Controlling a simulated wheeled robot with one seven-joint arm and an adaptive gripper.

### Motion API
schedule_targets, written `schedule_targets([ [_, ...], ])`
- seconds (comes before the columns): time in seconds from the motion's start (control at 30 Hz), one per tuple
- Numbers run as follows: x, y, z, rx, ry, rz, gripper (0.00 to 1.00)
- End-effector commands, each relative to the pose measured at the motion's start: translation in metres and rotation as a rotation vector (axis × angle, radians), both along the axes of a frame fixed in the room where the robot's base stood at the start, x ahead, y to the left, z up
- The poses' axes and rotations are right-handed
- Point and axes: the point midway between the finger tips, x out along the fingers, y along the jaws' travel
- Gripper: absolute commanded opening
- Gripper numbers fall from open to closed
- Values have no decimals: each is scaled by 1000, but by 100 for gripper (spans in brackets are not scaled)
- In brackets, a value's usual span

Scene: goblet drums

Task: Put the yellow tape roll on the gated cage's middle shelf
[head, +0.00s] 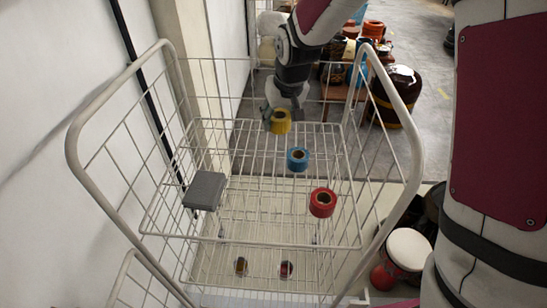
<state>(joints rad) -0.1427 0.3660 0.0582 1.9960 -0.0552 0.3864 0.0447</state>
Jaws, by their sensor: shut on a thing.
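The yellow tape roll (281,121) is at the far side of the white wire cage (414,165), over the far part of its wire shelf. My gripper (283,108) comes down from above at the far side and is shut on the yellow roll. I cannot tell whether the roll touches the wires. The shelf (254,200) also bears a blue tape roll (298,159) and a red tape roll (322,202) toward the right, and a grey box (205,191) at the left.
Two small rolls (286,269) show through the wires lower down. A white wall stands close at the left. Drums (398,95) stand on the floor behind the cage, and a white-topped drum (408,249) stands at its right. The shelf's middle left is bare.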

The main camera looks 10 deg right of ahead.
Motion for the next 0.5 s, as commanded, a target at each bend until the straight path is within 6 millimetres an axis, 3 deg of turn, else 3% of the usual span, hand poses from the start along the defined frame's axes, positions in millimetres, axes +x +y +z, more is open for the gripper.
schedule_targets([
  [0.33,-2,0,-50,-1,5,1,21],
  [0.5,-1,1,-63,0,1,1,21],
])
